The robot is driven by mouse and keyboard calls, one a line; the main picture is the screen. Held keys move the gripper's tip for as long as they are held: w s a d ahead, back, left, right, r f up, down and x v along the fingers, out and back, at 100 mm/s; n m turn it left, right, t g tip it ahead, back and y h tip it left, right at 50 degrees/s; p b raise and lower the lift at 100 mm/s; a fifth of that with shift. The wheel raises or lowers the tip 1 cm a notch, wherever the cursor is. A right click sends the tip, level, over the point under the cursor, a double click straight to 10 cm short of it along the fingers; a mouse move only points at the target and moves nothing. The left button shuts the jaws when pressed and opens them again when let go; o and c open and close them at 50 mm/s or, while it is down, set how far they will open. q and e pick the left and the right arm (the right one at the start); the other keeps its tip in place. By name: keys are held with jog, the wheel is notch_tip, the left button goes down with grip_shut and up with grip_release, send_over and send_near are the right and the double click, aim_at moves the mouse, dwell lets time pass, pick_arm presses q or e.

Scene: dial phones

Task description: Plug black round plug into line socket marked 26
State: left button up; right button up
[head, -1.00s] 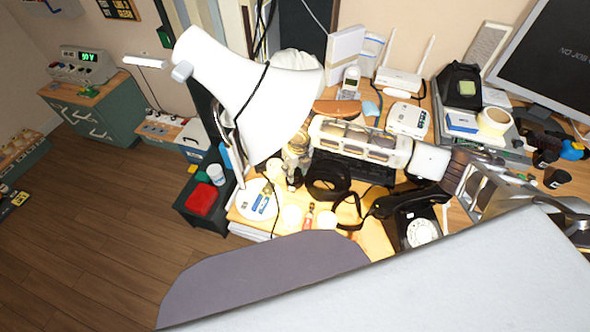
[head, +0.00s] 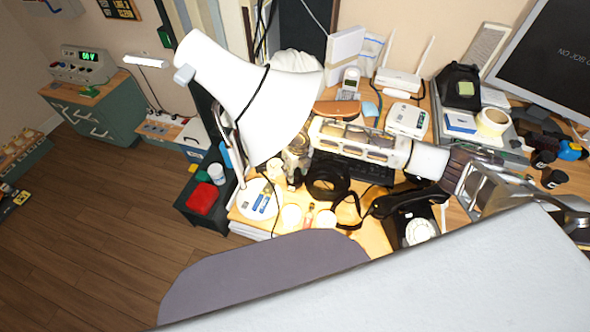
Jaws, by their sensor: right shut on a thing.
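My right arm comes in from the right and its pale forearm lies across the desk. My right gripper (head: 297,158) is at its left end, beside the lamp shade, small and partly unclear. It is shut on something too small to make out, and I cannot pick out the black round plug. A black dial phone (head: 412,222) stands on the desk below the arm, partly cut off by a pale surface in front. I cannot make out a line socket marked 26. My left gripper is not in view.
A large white lamp (head: 235,90) hangs over the desk's left side. A black coil (head: 327,181) lies below the forearm. A white router (head: 399,79), a tape roll (head: 493,121) and a monitor (head: 550,60) crowd the back. Open floor (head: 100,230) lies to the left.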

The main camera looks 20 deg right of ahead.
jog(key=shift+f, duration=0.7)
dwell(0.3)
jog(key=o, duration=1)
jog(key=shift+r, duration=0.15)
jog(key=shift+s+d+r, duration=0.1)
jog(key=shift+s+r, duration=0.15)
jog(key=shift+r, duration=1.7)
jog(key=shift+s+d+r, duration=0.1)
jog(key=shift+s+r, duration=0.1)
jog(key=shift+r, duration=1.75)
jog(key=shift+s+d+r, duration=0.1)
jog(key=shift+s+r, duration=0.15)
jog(key=shift+r, duration=1.7)
